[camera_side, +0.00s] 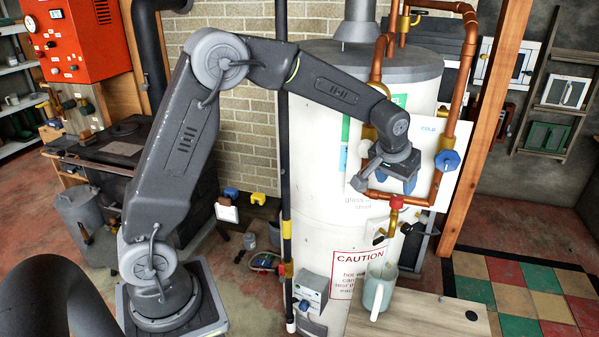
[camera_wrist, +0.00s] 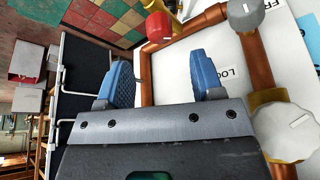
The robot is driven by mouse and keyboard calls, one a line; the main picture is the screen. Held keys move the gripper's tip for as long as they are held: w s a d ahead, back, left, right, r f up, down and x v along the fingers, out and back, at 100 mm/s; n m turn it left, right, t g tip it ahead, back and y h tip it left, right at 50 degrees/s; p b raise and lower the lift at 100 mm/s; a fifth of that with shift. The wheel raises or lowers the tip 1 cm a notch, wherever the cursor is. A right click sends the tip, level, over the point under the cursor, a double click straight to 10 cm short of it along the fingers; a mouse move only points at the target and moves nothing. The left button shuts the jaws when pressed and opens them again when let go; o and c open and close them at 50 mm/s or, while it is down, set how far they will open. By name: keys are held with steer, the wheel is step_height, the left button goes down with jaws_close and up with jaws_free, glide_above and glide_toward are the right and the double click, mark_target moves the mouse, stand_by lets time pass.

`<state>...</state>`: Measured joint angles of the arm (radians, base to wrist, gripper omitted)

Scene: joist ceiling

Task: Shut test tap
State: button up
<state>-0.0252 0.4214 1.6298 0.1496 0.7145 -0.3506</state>
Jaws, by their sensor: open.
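A red-handled brass tap (camera_side: 396,203) sits on the lower copper pipe in front of the white water heater (camera_side: 325,130). I cannot read a label that marks it as the test tap. My gripper (camera_side: 398,183) is just above it in the side view, its blue finger pads apart with nothing between them. In the wrist view my gripper (camera_wrist: 160,72) is open before the white panel, and the red handle (camera_wrist: 157,27) lies beyond the fingertips, apart from them. The gripper partly hides the pipe behind it in the side view.
A blue valve handle (camera_side: 448,160) is to the right. The wrist view shows a grey knob (camera_wrist: 245,14) and a white knob (camera_wrist: 287,132) on the pipework. A timber post (camera_side: 487,125) stands at the right.

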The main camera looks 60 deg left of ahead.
steer(key=a+v, duration=0.1)
steer(key=v, duration=0.7)
steer(key=s+d+r+m, duration=0.1)
steer(key=s, duration=1)
steer(key=s+d+r+m+t+h, duration=0.1)
steer(key=s+r, duration=0.1)
steer(key=s, duration=0.9)
steer(key=shift+s+d+m, duration=0.3)
steer(key=shift+s+d, duration=0.05)
steer(key=shift+d, duration=0.05)
